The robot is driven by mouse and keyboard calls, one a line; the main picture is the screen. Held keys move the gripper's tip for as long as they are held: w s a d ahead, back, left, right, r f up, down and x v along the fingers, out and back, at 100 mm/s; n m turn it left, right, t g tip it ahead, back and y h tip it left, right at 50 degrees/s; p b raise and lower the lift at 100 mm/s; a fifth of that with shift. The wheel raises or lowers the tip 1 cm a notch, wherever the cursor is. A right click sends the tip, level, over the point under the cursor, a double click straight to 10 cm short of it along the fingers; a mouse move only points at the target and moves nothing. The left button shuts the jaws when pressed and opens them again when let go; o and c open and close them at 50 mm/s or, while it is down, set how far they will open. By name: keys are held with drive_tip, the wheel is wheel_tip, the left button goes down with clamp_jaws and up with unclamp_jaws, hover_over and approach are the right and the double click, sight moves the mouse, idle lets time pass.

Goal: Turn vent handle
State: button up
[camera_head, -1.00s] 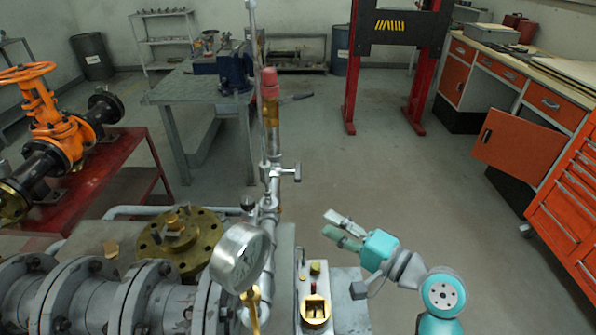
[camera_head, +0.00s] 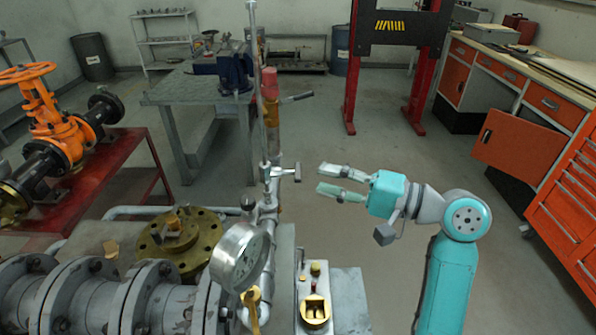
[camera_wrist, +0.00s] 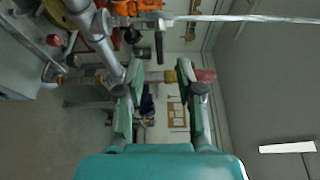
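The vent handle (camera_head: 289,173) appears to be the small metal T-handle sticking out to the right from the thin vertical pipe. In the wrist view, a dark bar on that pipe (camera_wrist: 159,42) looks like the same handle, beyond the fingers and toward the picture's top. My gripper (camera_head: 323,178) is open and empty, just right of the handle, its fingers pointing left at it. A small gap shows between fingertips and handle in the head view. In the wrist view both green fingers (camera_wrist: 165,80) stand apart.
A red-capped brass fitting (camera_head: 270,95) stands just behind the pipe. A pressure gauge (camera_head: 240,257) and a yellow lever (camera_head: 251,308) are below, near the flanged pipe (camera_head: 85,300). An orange valve (camera_head: 60,125) stands far left. Open floor (camera_head: 400,170) lies to the right.

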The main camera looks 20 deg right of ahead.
sight(298, 170)
drive_tip(key=x, duration=0.6)
drive_tip(key=shift+w+a, duration=0.25)
drive_tip(key=shift+c, duration=0.2)
clamp_jaws()
